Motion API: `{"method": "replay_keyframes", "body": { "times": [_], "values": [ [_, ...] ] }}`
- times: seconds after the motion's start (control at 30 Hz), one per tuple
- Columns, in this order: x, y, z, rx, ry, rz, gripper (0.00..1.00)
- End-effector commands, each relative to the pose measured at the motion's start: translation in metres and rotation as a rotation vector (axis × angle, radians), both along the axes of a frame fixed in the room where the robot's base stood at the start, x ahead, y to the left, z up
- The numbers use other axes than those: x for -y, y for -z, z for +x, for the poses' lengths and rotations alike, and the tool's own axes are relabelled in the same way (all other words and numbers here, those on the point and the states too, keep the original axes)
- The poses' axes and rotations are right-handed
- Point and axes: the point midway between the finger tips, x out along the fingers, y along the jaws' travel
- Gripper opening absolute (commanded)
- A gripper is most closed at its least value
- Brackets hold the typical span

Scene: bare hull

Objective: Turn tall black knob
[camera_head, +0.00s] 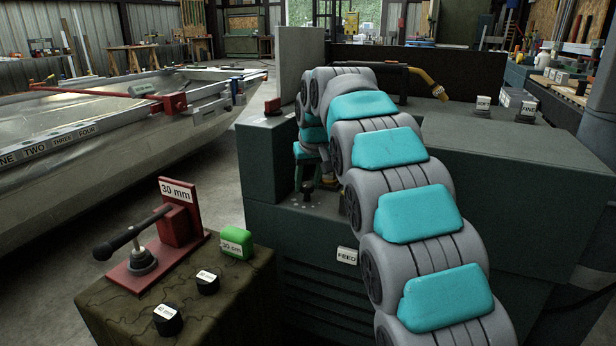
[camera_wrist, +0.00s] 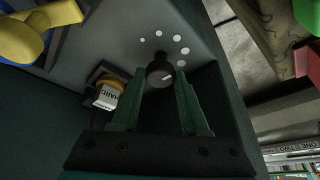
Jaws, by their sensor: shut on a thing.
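The tall black knob (camera_wrist: 160,75) stands on a dark green machine panel, with an arc of pale dots printed beside it. A small light mark shows on its end. In the wrist view, the two green fingers of my gripper (camera_wrist: 159,82) reach to either side of the knob and are shut on it. In the head view, the knob (camera_head: 308,188) shows below the teal end of my arm, in the recess at the front of the machine. My arm hides part of that recess, and the fingertips are hard to make out there.
A yellow-brown part with a "HARD" label (camera_wrist: 106,97) sits close beside my gripper. A "FEED" label (camera_head: 347,256) is on the machine front. At left, a cloth-covered stand (camera_head: 240,290) holds a red lever fixture (camera_head: 180,225), a green block (camera_head: 236,242) and black weights.

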Motion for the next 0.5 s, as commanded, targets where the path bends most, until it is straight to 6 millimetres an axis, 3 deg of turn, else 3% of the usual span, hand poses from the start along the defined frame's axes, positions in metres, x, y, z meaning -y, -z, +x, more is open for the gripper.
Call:
{"method": "replay_keyframes", "body": {
  "times": [0.5],
  "values": [
    [-0.0019,-0.0008,-0.0005,-0.001,0.357,-0.002,0.00]
  ]
}}
